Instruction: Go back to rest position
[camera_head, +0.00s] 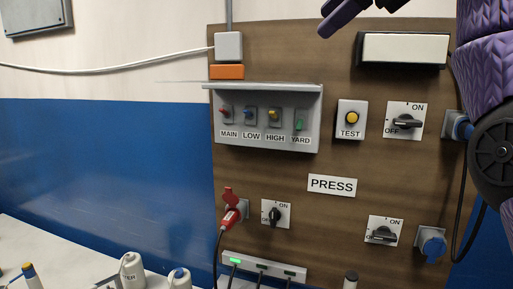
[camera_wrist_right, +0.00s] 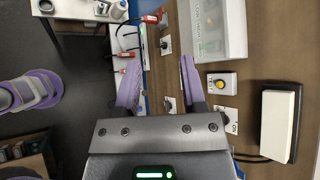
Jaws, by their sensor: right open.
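My right gripper (camera_head: 341,17) shows at the top edge of the head view, with its purple fingers partly cut off. My right arm runs down the right edge. In the right wrist view the same gripper (camera_wrist_right: 158,84) is open, with its two purple fingers apart and nothing between them. It is in front of the brown panel (camera_head: 350,155), and no contact with it shows. My left gripper does not show in the head view. A purple and white part at the left of the right wrist view looks like my other arm.
The panel bears a switch box (camera_head: 265,135), a TEST button (camera_head: 351,119), rotary switches (camera_head: 404,121), a red plug (camera_head: 230,215), a blue socket (camera_head: 431,244) and a pale lamp box (camera_head: 403,48). White bottles (camera_head: 132,271) stand on the bench at the lower left. The blue wall at left is clear.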

